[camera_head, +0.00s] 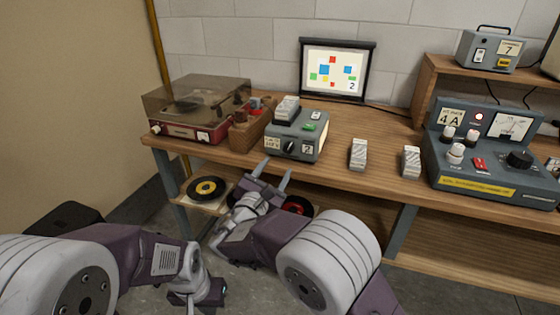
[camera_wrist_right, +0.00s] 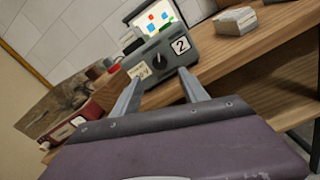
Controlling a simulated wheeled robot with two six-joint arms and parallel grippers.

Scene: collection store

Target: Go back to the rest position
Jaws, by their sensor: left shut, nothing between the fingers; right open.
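My right gripper (camera_head: 276,170) is raised in front of the bench edge. Its two fingers are apart with nothing between them, and they point toward the small grey device with a black dial (camera_head: 298,137). In the right wrist view the open fingers (camera_wrist_right: 157,90) frame the lower part of that device (camera_wrist_right: 160,62), with a gap in depth that I cannot judge. My left gripper (camera_head: 197,297) is low at the bottom of the head view, away from the bench, shut and empty. Its fingertips are hardly visible.
The wooden bench (camera_head: 335,178) carries a red record player (camera_head: 188,130), a wooden rack (camera_head: 240,136), two pale ridged blocks (camera_head: 358,154) and a large control panel (camera_head: 480,180). A screen (camera_head: 335,70) stands behind. A black disc (camera_head: 207,188) lies on a low shelf. Floor shows before the bench.

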